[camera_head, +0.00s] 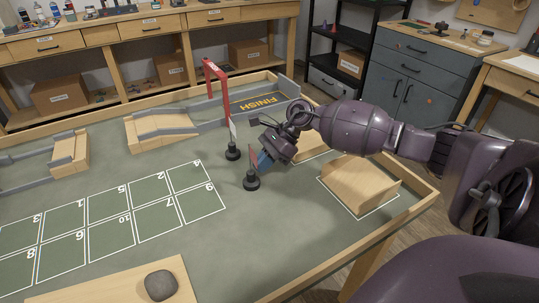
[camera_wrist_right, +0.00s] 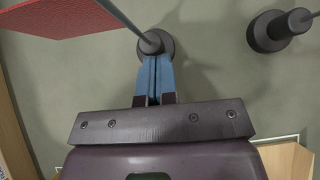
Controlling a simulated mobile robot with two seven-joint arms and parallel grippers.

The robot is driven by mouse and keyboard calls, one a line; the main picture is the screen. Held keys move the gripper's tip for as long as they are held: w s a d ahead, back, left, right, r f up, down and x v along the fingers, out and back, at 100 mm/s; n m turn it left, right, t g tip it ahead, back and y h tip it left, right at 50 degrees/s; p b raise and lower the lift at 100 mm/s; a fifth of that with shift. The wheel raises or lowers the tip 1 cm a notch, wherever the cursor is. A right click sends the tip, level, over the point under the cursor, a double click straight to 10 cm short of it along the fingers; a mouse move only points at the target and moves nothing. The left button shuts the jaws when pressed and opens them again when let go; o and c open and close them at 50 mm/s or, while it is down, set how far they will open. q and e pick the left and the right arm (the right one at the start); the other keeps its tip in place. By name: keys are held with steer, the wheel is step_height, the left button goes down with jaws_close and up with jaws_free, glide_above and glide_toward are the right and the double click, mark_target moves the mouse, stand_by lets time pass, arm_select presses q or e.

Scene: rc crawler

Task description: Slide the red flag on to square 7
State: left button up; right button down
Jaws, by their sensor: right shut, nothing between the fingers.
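The red flag (camera_head: 252,155) stands upright on a round black base (camera_head: 251,182), right of the numbered squares. In the right wrist view its red cloth (camera_wrist_right: 65,14) is at top left and its base (camera_wrist_right: 160,42) at top centre. My right gripper (camera_head: 262,163) is shut, with blue fingers (camera_wrist_right: 156,72) low beside the pole and base; nothing is between them. Whether they touch the flag I cannot tell. Square 7 (camera_head: 158,221) is a bare white-lined square in the near row, left of square 9. My left gripper is not in view.
A second black-based stand (camera_head: 233,153) with a whitish flag is close behind; its base shows in the wrist view (camera_wrist_right: 272,32). A red gate (camera_head: 215,70), a wooden block (camera_head: 360,183) and a board with a grey stone (camera_head: 160,285) surround. Mat between flag and squares is clear.

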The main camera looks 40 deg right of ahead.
stand_by(0.3)
steer(key=shift+w+a, duration=0.1)
steer(key=shift+a, duration=0.2)
steer(key=w+a, duration=0.2)
steer(key=a, duration=0.6)
steer(key=w+a, duration=0.2)
steer(key=a, duration=0.6)
steer(key=w+a, duration=0.3)
steer(key=a, duration=0.5)
steer(key=shift+a, duration=0.15)
